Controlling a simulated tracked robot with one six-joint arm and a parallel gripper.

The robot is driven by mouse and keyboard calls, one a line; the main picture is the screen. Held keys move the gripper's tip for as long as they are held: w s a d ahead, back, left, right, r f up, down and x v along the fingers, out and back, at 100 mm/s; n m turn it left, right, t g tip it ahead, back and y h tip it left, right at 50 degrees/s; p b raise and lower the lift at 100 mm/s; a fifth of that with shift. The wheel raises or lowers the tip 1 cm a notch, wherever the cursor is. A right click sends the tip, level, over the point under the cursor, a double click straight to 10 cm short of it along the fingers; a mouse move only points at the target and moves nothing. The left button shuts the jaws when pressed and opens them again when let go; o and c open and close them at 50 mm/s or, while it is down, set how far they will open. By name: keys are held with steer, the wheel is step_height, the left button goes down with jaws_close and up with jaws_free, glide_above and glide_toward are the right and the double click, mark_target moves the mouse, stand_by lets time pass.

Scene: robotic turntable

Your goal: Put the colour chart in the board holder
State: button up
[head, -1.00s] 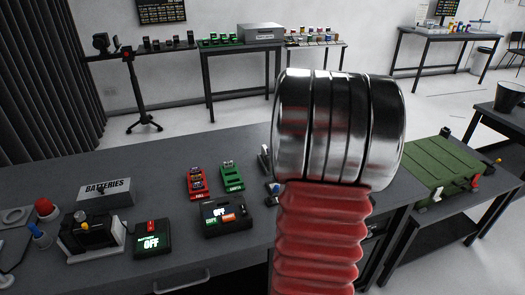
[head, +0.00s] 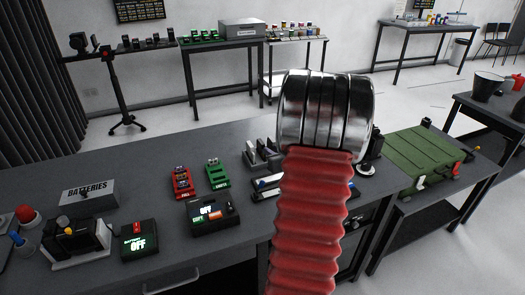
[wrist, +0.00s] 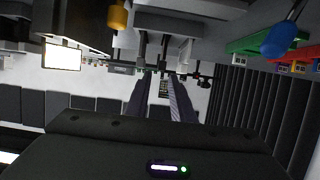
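I cannot make out the colour chart for certain in either view. A grey stand with upright plates (head: 262,155) on the dark bench may be the board holder; it is partly beside my arm. My red ribbed arm with its metal end covers the middle of the head view and hides my gripper there. In the wrist view, which is upside down, the two dark fingers of my gripper (wrist: 160,98) stand apart with a gap between them. A small dark panel (wrist: 163,88) shows through the gap, seemingly far off on the wall; nothing appears held.
The bench holds a batteries box (head: 88,192), a red charger (head: 181,183), a green charger (head: 217,173) and a black control box (head: 214,214). A green mat (head: 425,160) lies on a side table at the right. Open floor lies behind the bench.

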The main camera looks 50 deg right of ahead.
mark_target(264, 146)
steer(key=shift+x, duration=3.05)
steer(key=shift+w, duration=0.15)
steer(key=shift+x, duration=2.5)
steer(key=shift+a, duration=0.15)
steer(key=shift+c, duration=0.2)
jaws_close()
